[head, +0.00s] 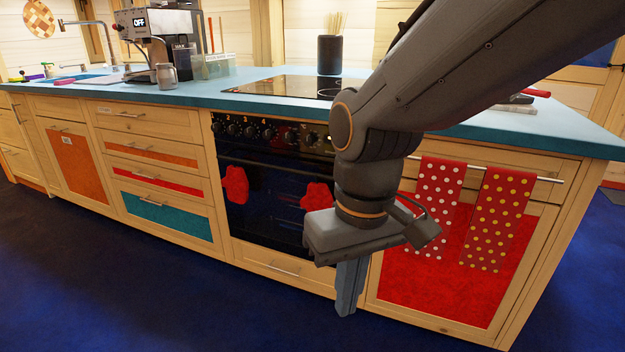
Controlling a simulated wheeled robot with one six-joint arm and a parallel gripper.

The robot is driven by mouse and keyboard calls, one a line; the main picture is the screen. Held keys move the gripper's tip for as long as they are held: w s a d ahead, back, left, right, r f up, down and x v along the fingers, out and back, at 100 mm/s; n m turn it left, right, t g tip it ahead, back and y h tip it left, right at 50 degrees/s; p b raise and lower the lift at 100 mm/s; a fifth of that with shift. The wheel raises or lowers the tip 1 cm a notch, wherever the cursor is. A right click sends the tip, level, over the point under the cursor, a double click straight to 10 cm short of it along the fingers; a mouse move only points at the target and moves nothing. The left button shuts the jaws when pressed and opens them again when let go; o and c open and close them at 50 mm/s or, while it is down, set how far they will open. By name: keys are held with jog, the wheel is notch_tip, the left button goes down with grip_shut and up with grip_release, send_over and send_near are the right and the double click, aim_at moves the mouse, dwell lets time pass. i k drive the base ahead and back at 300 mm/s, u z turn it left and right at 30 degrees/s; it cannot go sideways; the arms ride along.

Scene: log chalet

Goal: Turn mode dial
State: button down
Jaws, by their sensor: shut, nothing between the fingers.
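A row of several dark round knobs (250,131) runs along the top panel of the black oven (262,185). Small white numbers mark some of the knobs. The right-hand knob (313,138) sits beside my arm and has light marks around it. I cannot tell which knob is the mode dial. My gripper (346,310) points down in front of the oven's lower right side, well below the knobs and apart from them. Its fingers are together and hold nothing. My arm hides the right end of the panel.
Red mitts (235,185) hang on the oven front. Two dotted red towels (437,200) hang from a rail to the right. A coffee machine (163,40) showing "OFF" stands on the blue counter (215,97). The blue floor (120,290) in front is clear.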

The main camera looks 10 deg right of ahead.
aim_at(287, 138)
jog(key=u, duration=0.6)
jog(key=i, duration=0.95)
jog(key=z, duration=0.95)
